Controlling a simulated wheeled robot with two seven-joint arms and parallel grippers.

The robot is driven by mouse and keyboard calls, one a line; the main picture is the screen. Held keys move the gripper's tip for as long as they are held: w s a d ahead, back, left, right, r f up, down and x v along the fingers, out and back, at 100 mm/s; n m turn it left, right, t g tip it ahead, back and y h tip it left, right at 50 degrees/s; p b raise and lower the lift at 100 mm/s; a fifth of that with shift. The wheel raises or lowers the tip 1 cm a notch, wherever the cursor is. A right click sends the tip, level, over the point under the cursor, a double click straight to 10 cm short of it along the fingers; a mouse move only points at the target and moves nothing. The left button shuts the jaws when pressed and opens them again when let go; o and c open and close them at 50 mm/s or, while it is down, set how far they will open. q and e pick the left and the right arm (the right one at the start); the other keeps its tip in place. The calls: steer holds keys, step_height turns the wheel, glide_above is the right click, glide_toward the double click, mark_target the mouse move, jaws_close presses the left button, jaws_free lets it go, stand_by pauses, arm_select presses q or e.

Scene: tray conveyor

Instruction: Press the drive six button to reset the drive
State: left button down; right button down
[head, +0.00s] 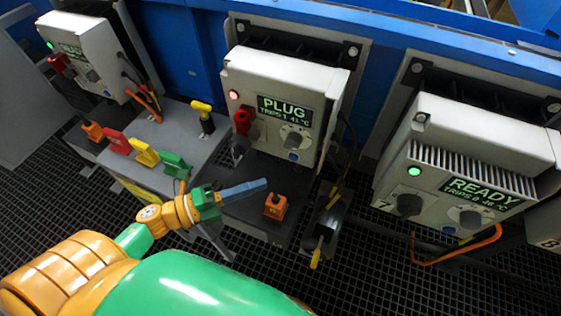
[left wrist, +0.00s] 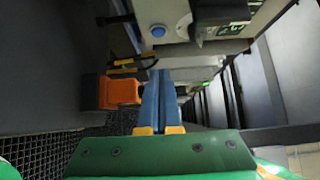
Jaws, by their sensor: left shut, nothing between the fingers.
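The middle drive (head: 275,95) is a white box left of the drive marked 7. Its own number is not legible. Its display (head: 284,112) reads PLUG, with trips 1, beside a lit red lamp (head: 234,94). A round blue button (head: 293,156) sits low on its front; a blue button also shows in the left wrist view (left wrist: 158,31). My left gripper (head: 262,184) has its blue fingers shut and empty, below and left of the button in the head view and apart from it. The fingers also show in the left wrist view (left wrist: 159,75). My right gripper is not in view.
The right drive (head: 470,165) shows READY and a green lamp. An orange block (head: 276,206) stands close to my left fingers. Red, yellow and green plugs (head: 145,152) stand on a grey box. Black grating covers the floor.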

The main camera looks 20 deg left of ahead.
mark_target(297, 160)
arm_select(q)
steer(key=x, duration=0.4)
steer(key=shift+r, duration=0.2)
steer(key=w, duration=0.4)
steer(key=shift+w+d+f, duration=0.2)
steer(key=shift+d, duration=0.1)
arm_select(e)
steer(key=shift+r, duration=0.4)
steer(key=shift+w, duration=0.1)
